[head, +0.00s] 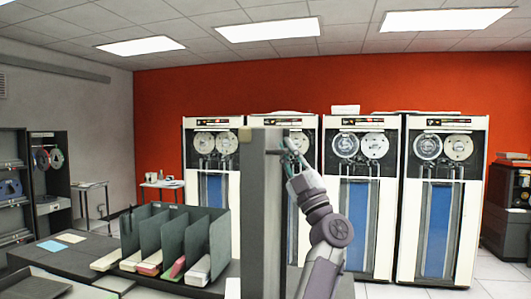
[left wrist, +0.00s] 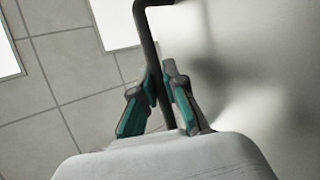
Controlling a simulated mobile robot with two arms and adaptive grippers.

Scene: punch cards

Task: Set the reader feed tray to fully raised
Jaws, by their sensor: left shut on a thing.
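A tall grey upright panel (head: 262,200), which looks like the reader or its feed tray, stands at the centre of the head view. I cannot tell which part of it is the tray. My left gripper (head: 291,150) is at the panel's right side, near its top. In the left wrist view, the teal-and-grey fingers of this gripper (left wrist: 161,90) are closed around a dark bent bar (left wrist: 146,35). The bar bends at its upper end beside a smooth grey surface (left wrist: 255,70). My right gripper is not in view.
A dark green card rack (head: 143,232) with several card stacks stands on the counter left of the panel. Papers (head: 70,238) lie farther left. Tape cabinets (head: 440,200) line the red wall behind. Open floor shows at the far right.

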